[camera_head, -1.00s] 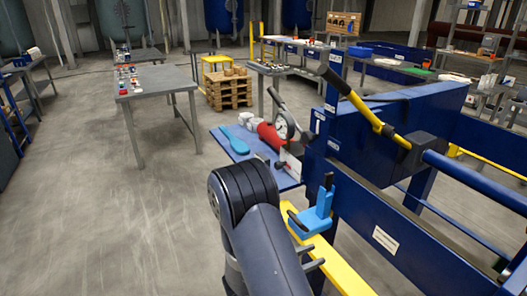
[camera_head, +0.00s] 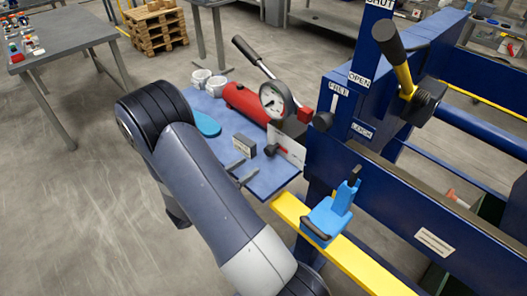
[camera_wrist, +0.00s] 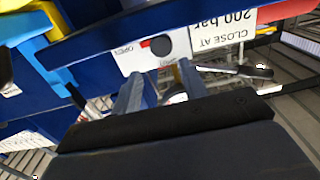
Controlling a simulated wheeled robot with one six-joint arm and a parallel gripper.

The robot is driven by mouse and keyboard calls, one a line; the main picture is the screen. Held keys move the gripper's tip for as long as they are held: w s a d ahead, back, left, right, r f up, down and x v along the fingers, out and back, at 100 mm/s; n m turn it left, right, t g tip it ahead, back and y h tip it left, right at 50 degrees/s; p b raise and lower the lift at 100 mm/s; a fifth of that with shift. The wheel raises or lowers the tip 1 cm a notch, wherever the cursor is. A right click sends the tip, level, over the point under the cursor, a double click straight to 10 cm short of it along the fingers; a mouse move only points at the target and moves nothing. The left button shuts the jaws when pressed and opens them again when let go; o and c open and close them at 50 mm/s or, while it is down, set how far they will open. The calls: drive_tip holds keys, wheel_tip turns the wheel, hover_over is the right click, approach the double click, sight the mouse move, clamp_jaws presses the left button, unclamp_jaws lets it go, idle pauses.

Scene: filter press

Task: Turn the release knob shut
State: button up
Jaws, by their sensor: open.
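The release knob (camera_wrist: 160,46) is a dark round knob on a white plate (camera_wrist: 182,44). The plate carries an OPEN label, upside down in the wrist view, and a small red mark shows on the knob's OPEN side. In the head view the knob (camera_head: 272,150) stands out from the white plate (camera_head: 289,150) at the right end of the blue shelf. My gripper (camera_wrist: 160,72) is open and empty, its two fingers either side of the knob's line and apparently short of it. In the head view the gripper (camera_head: 246,169) is partly hidden behind my arm.
The blue shelf (camera_head: 262,182) holds a red cylinder (camera_head: 246,103) with a gauge (camera_head: 275,100) and lever. A blue bracket (camera_head: 330,212) sits on the yellow bar (camera_head: 360,262) to the right. A CLOSE AT 200 bar sign (camera_wrist: 224,33) is beside the knob plate.

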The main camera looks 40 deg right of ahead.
sight(267, 152)
drive_tip(key=d, duration=0.3)
drive_tip(key=d+p, duration=0.1)
drive_tip(key=d, duration=0.2)
drive_tip(key=w+d, duration=0.1)
drive_tip(key=d, duration=0.2)
drive_tip(key=shift+d, duration=0.1)
drive_tip(key=c, duration=0.6)
drive_tip(key=shift+n+p, duration=0.55)
drive_tip(key=shift+n, duration=1.65)
drive_tip(key=shift+c, duration=0.2)
drive_tip(key=o, duration=0.6)
drive_tip(key=shift+o, duration=0.2)
drive_tip(key=a, duration=0.3)
drive_tip(key=a+b, duration=0.1)
drive_tip(key=a, duration=0.3)
drive_tip(key=a+b, duration=0.1)
drive_tip(key=a, duration=0.3)
drive_tip(key=shift+s, duration=0.35)
